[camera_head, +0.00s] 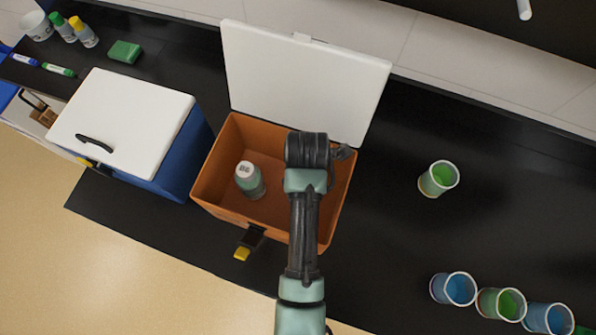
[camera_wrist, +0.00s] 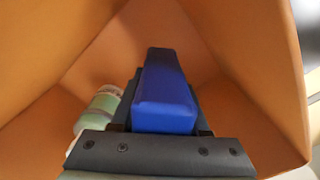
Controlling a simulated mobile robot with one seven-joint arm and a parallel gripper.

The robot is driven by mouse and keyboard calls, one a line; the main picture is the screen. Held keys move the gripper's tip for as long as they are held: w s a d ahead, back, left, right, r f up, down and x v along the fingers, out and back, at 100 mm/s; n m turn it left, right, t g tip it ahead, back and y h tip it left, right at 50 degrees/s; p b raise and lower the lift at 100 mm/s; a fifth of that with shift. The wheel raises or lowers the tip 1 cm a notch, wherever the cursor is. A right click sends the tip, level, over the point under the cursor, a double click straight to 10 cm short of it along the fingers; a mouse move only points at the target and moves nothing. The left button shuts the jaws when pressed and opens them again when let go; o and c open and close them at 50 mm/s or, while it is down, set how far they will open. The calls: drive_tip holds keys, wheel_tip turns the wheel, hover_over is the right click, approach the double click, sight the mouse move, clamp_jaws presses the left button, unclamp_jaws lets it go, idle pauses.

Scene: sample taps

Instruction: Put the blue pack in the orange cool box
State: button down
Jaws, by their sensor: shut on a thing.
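The orange cool box (camera_head: 222,165) stands open in the head view, its white lid tipped up behind it. Its orange inner walls (camera_wrist: 245,60) fill the wrist view. The blue pack (camera_wrist: 165,95) is held in my gripper (camera_wrist: 165,120), which is shut on it, inside the box's walls in the wrist view. How far the pack is from the box floor I cannot tell. In the head view my arm hides the pack and the fingers over the right part of the box. A bottle with a white cap (camera_head: 249,180) stands in the box, and it shows left of the pack in the wrist view (camera_wrist: 100,108).
A closed blue cool box with a white lid (camera_head: 125,120) stands at left. A green cup (camera_head: 438,179) is at right, with several blue and green cups (camera_head: 460,289) at lower right.

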drive_tip(key=shift+f, duration=2.7)
drive_tip(key=shift+f, duration=0.15)
drive_tip(key=shift+c, duration=2)
unclamp_jaws()
wheel_tip(320, 180, up, 12)
drive_tip(key=shift+r, duration=0.2)
